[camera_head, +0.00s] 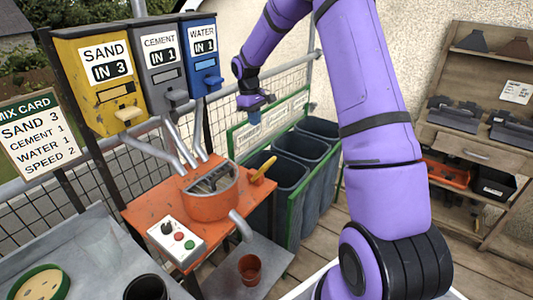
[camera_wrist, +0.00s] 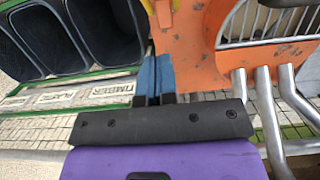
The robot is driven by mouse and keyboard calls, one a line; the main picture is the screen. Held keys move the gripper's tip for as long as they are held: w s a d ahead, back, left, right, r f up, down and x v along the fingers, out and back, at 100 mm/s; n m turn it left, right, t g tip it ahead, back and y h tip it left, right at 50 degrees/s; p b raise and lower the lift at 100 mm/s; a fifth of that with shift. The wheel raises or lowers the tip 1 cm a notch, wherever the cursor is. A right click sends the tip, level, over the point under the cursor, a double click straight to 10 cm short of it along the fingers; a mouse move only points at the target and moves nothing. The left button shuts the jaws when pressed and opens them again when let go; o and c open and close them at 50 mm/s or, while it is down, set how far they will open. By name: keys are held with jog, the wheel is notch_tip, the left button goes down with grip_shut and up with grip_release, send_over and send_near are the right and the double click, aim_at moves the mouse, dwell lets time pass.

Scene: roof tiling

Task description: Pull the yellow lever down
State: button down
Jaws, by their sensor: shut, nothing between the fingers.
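The yellow lever (camera_head: 263,169) sticks up at a slant from the right side of the orange mixer drum (camera_head: 212,200) in the head view. In the wrist view only a small yellow piece (camera_wrist: 176,5) shows at the top edge, beside the orange mixer body (camera_wrist: 210,45); it seems to be part of the lever. My gripper (camera_head: 254,117) hangs behind and above the lever, apart from it. Its blue fingers (camera_wrist: 153,78) are together in the wrist view, with nothing between them.
Sand (camera_head: 100,75), cement (camera_head: 163,62) and water (camera_head: 201,53) dispensers stand at the left, with metal pipes (camera_head: 181,145) leading to the mixer. Dark bins (camera_head: 303,150) in a green frame stand right of the mixer. A control box (camera_head: 177,238) sits at the front.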

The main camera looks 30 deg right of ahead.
send_near(264, 169)
jog(key=w+d+f, duration=0.3)
jog(key=w, duration=0.1)
jog(key=s+f, duration=0.2)
jog(key=shift+s+d+f, duration=0.25)
jog(key=shift+s+d, duration=0.05)
jog(key=shift+s, duration=0.05)
jog(key=shift+s, duration=0.1)
